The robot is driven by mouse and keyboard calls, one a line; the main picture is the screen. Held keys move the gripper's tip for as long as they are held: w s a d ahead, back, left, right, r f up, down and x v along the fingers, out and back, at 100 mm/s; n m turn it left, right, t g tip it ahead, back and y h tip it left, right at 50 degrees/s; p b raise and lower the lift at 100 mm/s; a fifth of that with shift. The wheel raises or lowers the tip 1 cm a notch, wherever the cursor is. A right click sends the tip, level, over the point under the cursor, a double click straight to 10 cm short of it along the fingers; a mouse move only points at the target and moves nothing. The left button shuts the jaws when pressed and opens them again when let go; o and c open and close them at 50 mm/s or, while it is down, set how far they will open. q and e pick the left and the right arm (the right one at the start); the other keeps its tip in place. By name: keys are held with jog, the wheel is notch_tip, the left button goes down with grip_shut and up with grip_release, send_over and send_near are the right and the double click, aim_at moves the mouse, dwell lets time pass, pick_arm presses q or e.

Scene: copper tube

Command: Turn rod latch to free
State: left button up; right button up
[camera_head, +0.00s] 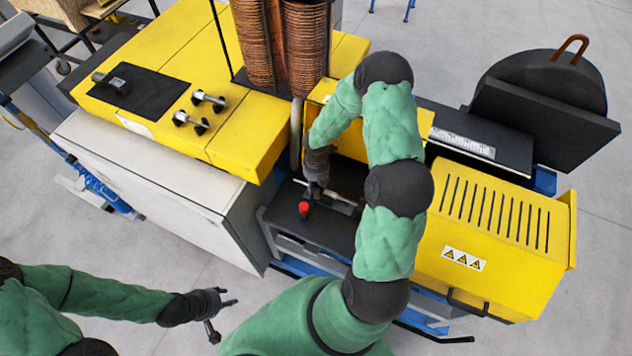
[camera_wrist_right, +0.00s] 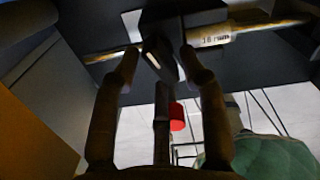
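My right gripper (camera_wrist_right: 158,58) reaches down into the dark recess in the middle of the machine; it also shows in the head view (camera_head: 316,188). Its fingers are spread, with a black latch block (camera_wrist_right: 162,62) close beyond and between the tips. I cannot tell whether they touch it. A metal rod (camera_wrist_right: 215,38) with a "16 mm" marking runs across behind the block. A red knob (camera_wrist_right: 177,117) shows beside the middle finger; in the head view the knob (camera_head: 304,208) is just below the gripper. My left gripper (camera_head: 225,305) is open and empty, away from the machine.
Copper coils (camera_head: 282,40) stand behind the recess. A yellow vented cover (camera_head: 495,225) is on the right, and a yellow housing with black clamps (camera_head: 192,110) is on the left. A white cabinet side (camera_head: 150,170) borders the recess. Open floor lies around my left gripper.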

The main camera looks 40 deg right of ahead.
grip_shut()
jog(key=shift+w+m+b, duration=0.1)
jog(key=shift+m+b, duration=0.5)
jog(key=shift+m, duration=0.4)
jog(key=shift+m+b, duration=0.4)
jog(key=shift+m, duration=0.7)
jog(key=shift+d, duration=0.1)
jog(key=shift+o, duration=2)
grip_release()
jog(key=shift+r, duration=0.1)
